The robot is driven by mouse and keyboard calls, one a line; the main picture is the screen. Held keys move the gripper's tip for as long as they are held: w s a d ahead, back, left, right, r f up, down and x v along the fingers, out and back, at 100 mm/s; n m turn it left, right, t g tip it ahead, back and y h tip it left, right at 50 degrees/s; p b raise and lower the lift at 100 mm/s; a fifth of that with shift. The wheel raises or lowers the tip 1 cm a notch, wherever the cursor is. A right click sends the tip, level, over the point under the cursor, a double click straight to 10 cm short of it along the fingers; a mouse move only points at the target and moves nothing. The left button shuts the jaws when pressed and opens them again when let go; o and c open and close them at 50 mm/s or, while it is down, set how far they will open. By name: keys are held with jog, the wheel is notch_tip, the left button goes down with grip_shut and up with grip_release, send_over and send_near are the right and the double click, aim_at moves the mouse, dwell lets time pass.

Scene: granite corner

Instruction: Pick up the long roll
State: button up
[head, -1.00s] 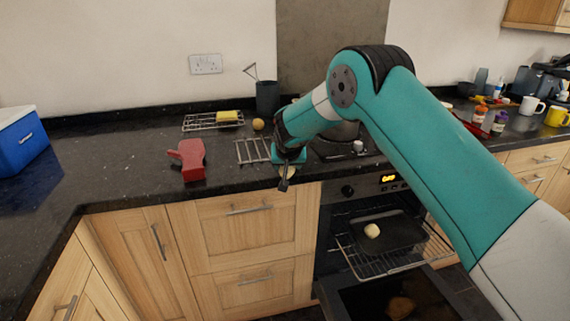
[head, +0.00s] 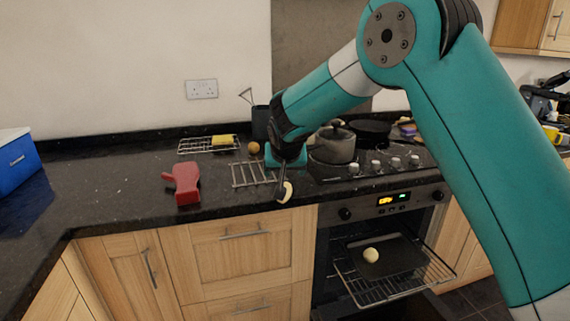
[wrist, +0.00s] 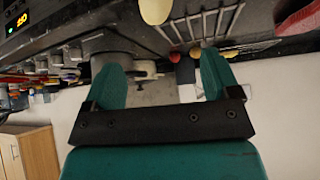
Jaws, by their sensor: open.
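The long roll (head: 287,191) is a pale, elongated bread piece at the counter's front edge, just left of the hob. In the wrist view a pale roll shape (wrist: 154,10) is cut off by the top edge, beyond my fingers. My gripper (head: 286,163) hangs over the counter close to the roll; its exact height is hard to tell. Its teal fingers (wrist: 163,80) are apart, with nothing held between them.
A pot (head: 335,146) sits on the hob at right. Below, the open oven holds a tray with a round roll (head: 371,255).

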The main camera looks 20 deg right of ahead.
jog(key=shift+v, duration=2.75)
